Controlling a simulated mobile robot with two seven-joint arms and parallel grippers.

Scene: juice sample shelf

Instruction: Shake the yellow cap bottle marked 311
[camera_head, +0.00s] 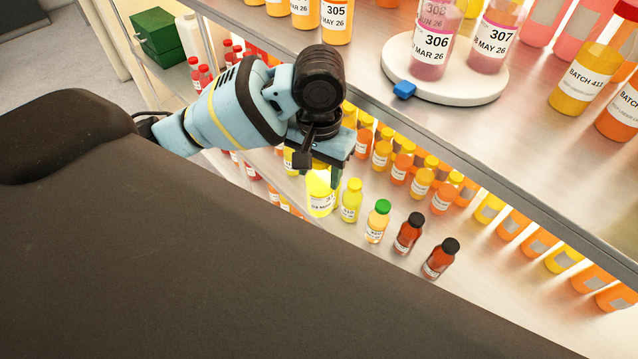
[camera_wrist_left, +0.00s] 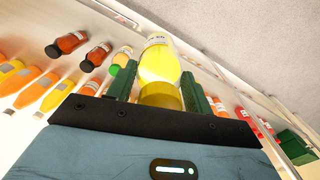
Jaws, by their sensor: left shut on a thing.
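My left gripper (camera_head: 322,172) is shut on a bottle of bright yellow juice (camera_head: 320,197) with a white label; its number is too small to read for certain. In the left wrist view the same bottle (camera_wrist_left: 158,62) sits between the green fingers of my gripper (camera_wrist_left: 160,92), its yellow cap toward the gripper palm. In the head view the bottle is at the lower shelf's front row; I cannot tell whether it touches the shelf. My right gripper is not in view.
Beside it stand another yellow-capped bottle (camera_head: 351,200), a green-capped bottle (camera_head: 378,221) and two black-capped bottles (camera_head: 409,233). More orange bottles stand behind. The upper shelf (camera_head: 360,75) overhangs them and holds a white turntable (camera_head: 470,88) with bottles 306 and 307.

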